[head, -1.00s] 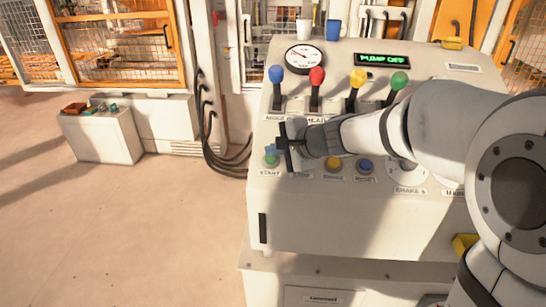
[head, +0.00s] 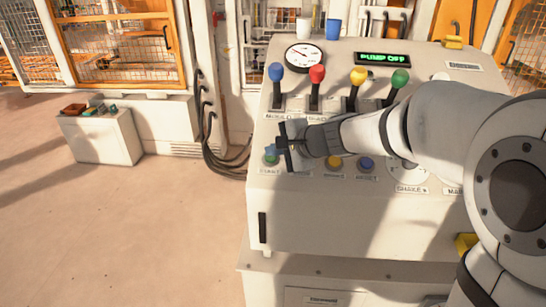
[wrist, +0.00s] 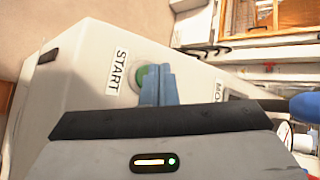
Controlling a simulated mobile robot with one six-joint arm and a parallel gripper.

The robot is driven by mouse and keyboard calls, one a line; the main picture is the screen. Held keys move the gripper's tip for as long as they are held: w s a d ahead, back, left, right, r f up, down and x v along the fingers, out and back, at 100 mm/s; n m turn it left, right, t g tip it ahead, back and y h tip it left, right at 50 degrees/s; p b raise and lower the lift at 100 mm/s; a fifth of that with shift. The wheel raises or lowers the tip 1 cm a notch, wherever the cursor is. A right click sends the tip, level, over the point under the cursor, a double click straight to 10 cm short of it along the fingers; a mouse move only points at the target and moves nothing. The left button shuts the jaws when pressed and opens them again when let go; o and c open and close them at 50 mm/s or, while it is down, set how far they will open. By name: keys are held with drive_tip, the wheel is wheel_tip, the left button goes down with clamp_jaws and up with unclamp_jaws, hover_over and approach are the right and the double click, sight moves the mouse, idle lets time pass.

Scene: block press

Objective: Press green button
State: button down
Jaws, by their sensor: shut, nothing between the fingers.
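The green button (head: 271,160) sits at the left end of the button row on the sloped panel, above a START label. In the wrist view the green button (wrist: 140,78) shows beside the START label (wrist: 118,71), partly hidden behind my blue fingertips. My gripper (head: 273,150) is shut and empty, with its fingertips right at the button. In the wrist view the shut gripper (wrist: 160,84) overlaps the button's edge. I cannot tell whether the fingertips touch it.
Yellow (head: 334,162) and blue (head: 366,164) buttons lie to the right. Blue (head: 276,72), red (head: 317,74), yellow (head: 358,77) and green (head: 400,79) levers stand behind my gripper. A display (head: 382,59) reads PUMP OFF. Open floor lies left of the console (head: 330,220).

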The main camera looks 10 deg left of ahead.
drive_tip(key=shift+w+f+b, duration=0.2)
drive_tip(key=shift+f+b, duration=0.3)
drive_tip(key=shift+b, duration=0.1)
idle(0.6)
drive_tip(key=shift+r, duration=0.2)
drive_tip(key=shift+s+r+p, duration=0.35)
drive_tip(key=shift+r+p, duration=0.15)
drive_tip(key=shift+r, duration=0.2)
drive_tip(key=shift+r, duration=0.1)
drive_tip(key=r+p, duration=0.1)
drive_tip(key=s+r+p, duration=0.1)
drive_tip(key=r, duration=0.1)
drive_tip(key=s+r+p, duration=0.1)
drive_tip(key=r, duration=0.1)
drive_tip(key=shift+s+r+p, duration=0.15)
drive_tip(key=shift+s+p, duration=0.1)
drive_tip(key=shift+p, duration=0.1)
drive_tip(key=shift+d, duration=0.1)
drive_tip(key=s+d+f+n+g+h, duration=0.1)
drive_tip(key=s+d+f+n+h, duration=0.3)
drive_tip(key=s+d, duration=0.6)
drive_tip(key=s+d+f+n+g+h, duration=0.1)
drive_tip(key=s+d+f+n+h, duration=0.3)
drive_tip(key=s+d, duration=0.7)
drive_tip(key=d+n+h, duration=0.1)
drive_tip(key=d+n, duration=0.1)
drive_tip(key=d, duration=0.1)
drive_tip(key=shift+d+g+h, duration=0.3)
drive_tip(key=shift+g, duration=0.1)
